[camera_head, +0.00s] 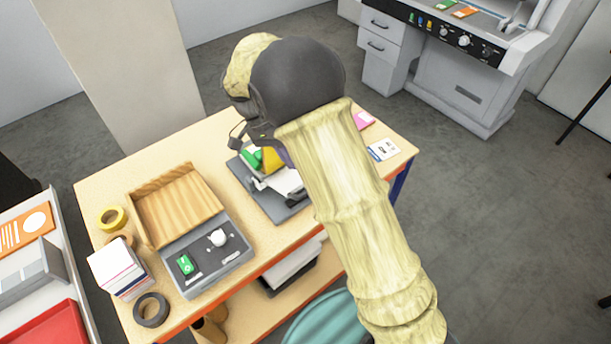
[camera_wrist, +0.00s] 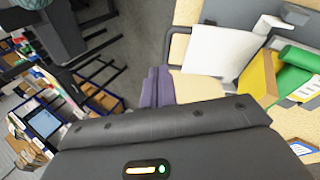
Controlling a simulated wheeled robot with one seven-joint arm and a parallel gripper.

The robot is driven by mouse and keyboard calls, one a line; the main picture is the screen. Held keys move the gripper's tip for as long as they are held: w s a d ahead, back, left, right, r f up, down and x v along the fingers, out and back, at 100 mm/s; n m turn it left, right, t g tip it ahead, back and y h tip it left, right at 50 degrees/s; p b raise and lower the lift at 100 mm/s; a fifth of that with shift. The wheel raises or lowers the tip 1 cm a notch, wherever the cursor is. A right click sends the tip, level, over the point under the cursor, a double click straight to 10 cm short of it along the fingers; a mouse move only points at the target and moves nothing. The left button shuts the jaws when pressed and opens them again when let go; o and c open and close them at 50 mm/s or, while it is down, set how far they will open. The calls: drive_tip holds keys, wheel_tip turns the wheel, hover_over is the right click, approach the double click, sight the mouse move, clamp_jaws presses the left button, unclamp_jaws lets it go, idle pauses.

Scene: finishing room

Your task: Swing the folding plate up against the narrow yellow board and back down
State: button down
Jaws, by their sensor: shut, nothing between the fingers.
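The folding plate is a white sheet-like piece (camera_head: 284,183) on a dark grey base (camera_head: 290,211) on the bench. It appears to lie low, beside the narrow yellow board (camera_head: 272,158). A green part (camera_head: 251,160) stands close to the yellow board. In the wrist view the white plate (camera_wrist: 222,50), the yellow board (camera_wrist: 258,80) and the green part (camera_wrist: 294,72) show on the right. My gripper (camera_wrist: 157,74), with purple fingers, is shut and empty, left of the plate in that view and seemingly apart from it. My arm hides most of it in the head view.
A white card (camera_head: 382,150) lies at the right end. A control cabinet (camera_head: 440,90) stands behind, across open floor.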

wheel_tip(320, 180, up, 6)
drive_tip(key=w+d+m+y, duration=0.1)
drive_tip(key=w+m+y, duration=0.1)
drive_tip(key=m+y, duration=0.1)
drive_tip(key=shift+w+d+r+m, duration=0.2)
drive_tip(key=shift+w+m, duration=0.2)
drive_tip(key=shift+m, duration=0.3)
drive_tip(key=shift+d+f, duration=0.1)
drive_tip(key=p, duration=0.5)
hover_over(293, 182)
drive_tip(key=s+d, duration=0.4)
wheel_tip(293, 182, down, 13)
drive_tip(key=shift+w+a+f, duration=0.1)
drive_tip(key=shift+w+a, duration=0.1)
drive_tip(key=shift+f+b, duration=0.1)
drive_tip(key=shift+b, duration=0.25)
